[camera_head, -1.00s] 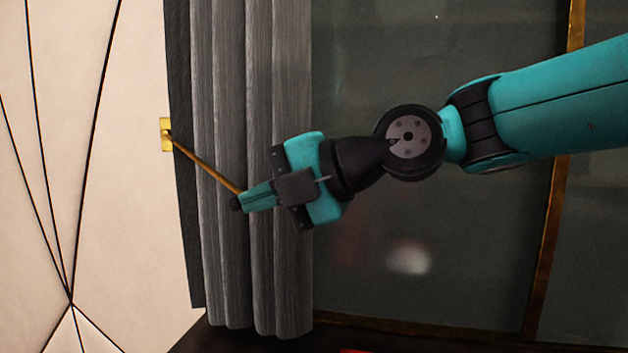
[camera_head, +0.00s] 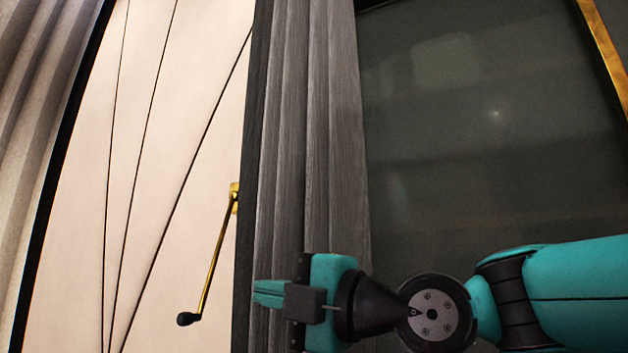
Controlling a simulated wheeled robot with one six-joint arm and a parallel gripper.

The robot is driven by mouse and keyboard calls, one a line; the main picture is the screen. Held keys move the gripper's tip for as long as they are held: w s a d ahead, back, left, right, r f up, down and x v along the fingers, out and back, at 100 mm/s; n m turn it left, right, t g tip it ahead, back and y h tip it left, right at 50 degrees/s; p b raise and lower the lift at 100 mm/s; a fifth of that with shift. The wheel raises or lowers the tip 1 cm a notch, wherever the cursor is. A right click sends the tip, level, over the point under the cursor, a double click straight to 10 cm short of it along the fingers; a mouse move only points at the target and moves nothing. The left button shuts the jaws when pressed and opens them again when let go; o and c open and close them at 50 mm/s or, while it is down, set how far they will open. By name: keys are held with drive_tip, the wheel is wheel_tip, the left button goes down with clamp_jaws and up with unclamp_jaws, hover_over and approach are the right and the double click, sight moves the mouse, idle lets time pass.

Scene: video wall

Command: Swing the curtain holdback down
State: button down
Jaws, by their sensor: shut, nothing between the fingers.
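The curtain holdback (camera_head: 211,268) is a thin brass rod with a dark knob at its end. It hangs from a brass wall plate (camera_head: 234,197) on the cream wall, pointing down and slightly left. The grey curtain (camera_head: 303,140) hangs to the right of it. My gripper (camera_head: 256,293) is teal and black, shut and empty, in front of the curtain's lower part. Its tips point left and sit to the right of the rod, apart from it in the picture.
A dark glass panel (camera_head: 480,150) with a brass frame (camera_head: 606,45) fills the right side. Another pale curtain (camera_head: 40,110) with a dark edge hangs at the far left. The cream wall (camera_head: 150,180) between the curtains is open, marked by thin dark lines.

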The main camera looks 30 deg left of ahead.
drive_tip(key=d+f+b, duration=0.7)
drive_tip(key=d+f, duration=0.1)
drive_tip(key=d, duration=0.2)
drive_tip(key=shift+s+d+f+b, duration=0.15)
drive_tip(key=shift+d+f+b, duration=0.2)
drive_tip(key=shift+d+f, duration=0.05)
